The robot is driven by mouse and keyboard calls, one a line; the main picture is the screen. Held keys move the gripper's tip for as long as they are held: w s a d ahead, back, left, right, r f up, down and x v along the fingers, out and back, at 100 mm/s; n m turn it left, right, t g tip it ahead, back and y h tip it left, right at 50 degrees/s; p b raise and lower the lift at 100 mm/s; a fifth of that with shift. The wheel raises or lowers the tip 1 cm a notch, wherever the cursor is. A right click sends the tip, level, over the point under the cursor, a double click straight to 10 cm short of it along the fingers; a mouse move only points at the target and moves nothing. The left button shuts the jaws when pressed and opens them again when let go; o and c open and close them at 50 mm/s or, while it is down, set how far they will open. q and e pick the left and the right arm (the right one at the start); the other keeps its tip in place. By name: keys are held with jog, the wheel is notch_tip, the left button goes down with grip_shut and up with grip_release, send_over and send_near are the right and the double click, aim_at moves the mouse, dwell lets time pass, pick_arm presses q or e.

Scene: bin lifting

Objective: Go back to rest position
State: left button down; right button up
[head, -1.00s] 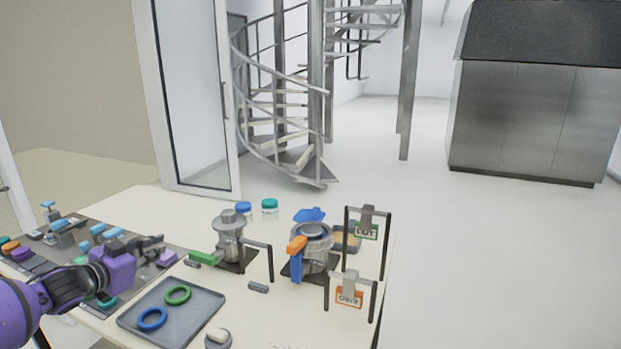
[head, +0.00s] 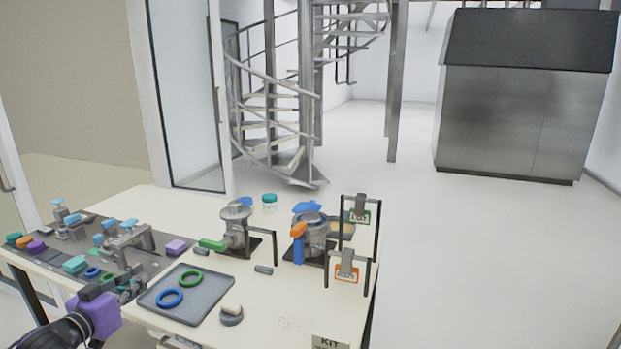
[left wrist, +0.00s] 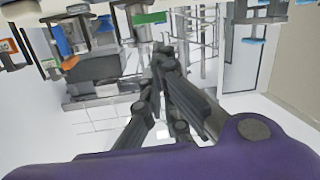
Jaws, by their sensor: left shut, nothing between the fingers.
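My left gripper (head: 132,284) is at the lower left in the head view, by the table's front edge and left of the grey tray. It is shut and empty. In the left wrist view its dark fingers (left wrist: 163,62) are together, with nothing between them. The table (head: 270,320) shows upside down along the top of that view. My right gripper is in neither view.
A grey tray (head: 212,308) holds a blue ring (head: 170,298) and a green ring (head: 191,278). Two machines (head: 236,228) (head: 312,238) stand behind it, with sign frames (head: 347,272) at the right. A dark mat (head: 50,256) with several small parts lies at the left. Floor right of the table is clear.

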pick_arm(q)
jog(key=s+a+f+m+g+y, duration=0.3)
jog(key=s+a+f+m+y, duration=0.4)
jog(key=s+a+f, duration=0.6)
jog(key=s+d+f+n+g+h, duration=0.1)
jog(key=s+d+f+n+g, duration=0.15)
jog(key=s+d+f, duration=0.9)
jog(key=s+d+f+n+g+h, duration=0.25)
jog(key=s+d+f, duration=0.65)
jog(key=s+d, duration=0.45)
jog(key=s+d+r+n+p, duration=0.2)
jog(key=s+d+r+n, duration=0.1)
jog(key=s+d, duration=0.6)
jog(key=shift+s+d+r, duration=0.25)
jog(key=shift+s+d, duration=0.1)
jog(key=shift+d, duration=0.35)
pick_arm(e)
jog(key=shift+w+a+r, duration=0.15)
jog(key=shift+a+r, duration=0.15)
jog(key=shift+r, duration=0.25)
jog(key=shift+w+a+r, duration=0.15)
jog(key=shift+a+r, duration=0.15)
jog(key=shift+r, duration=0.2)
